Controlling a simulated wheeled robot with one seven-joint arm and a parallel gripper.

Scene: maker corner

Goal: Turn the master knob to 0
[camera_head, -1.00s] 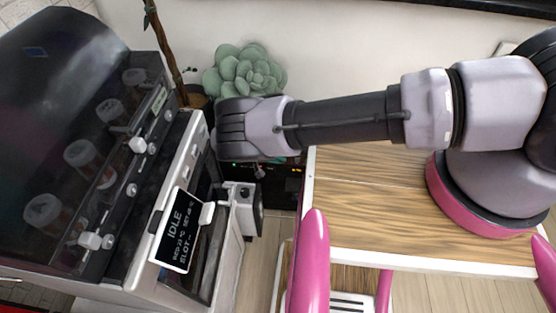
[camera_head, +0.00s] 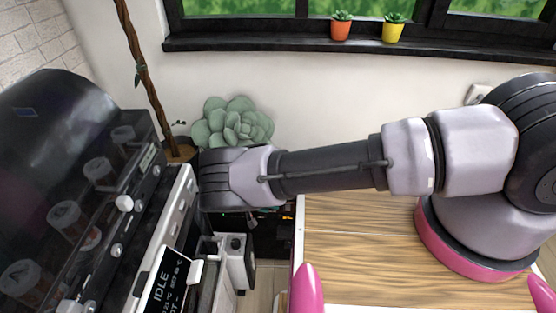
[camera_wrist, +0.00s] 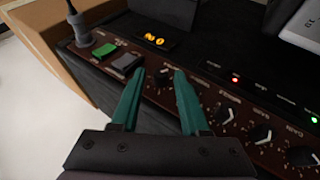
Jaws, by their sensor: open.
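In the wrist view a dark control panel (camera_wrist: 228,90) carries a row of black knobs with light markings. One small dark knob (camera_wrist: 162,76) sits just below an orange lit display (camera_wrist: 158,40), whose digits I cannot read surely. My gripper (camera_wrist: 159,75) has its two teal fingers open, one on each side of this knob. I cannot tell whether they touch it. The small panel lettering is too blurred to confirm which knob is the master. In the head view the dark unit (camera_head: 272,236) shows partly beneath my arm, and my gripper is hidden there.
A green button (camera_wrist: 104,50) and a grey one (camera_wrist: 127,61) sit left of the knob, near a plugged cable (camera_wrist: 77,22). More knobs (camera_wrist: 223,114) lie to the right. A machine with an IDLE screen (camera_head: 165,284) stands left; a wooden tabletop (camera_head: 350,265) lies right.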

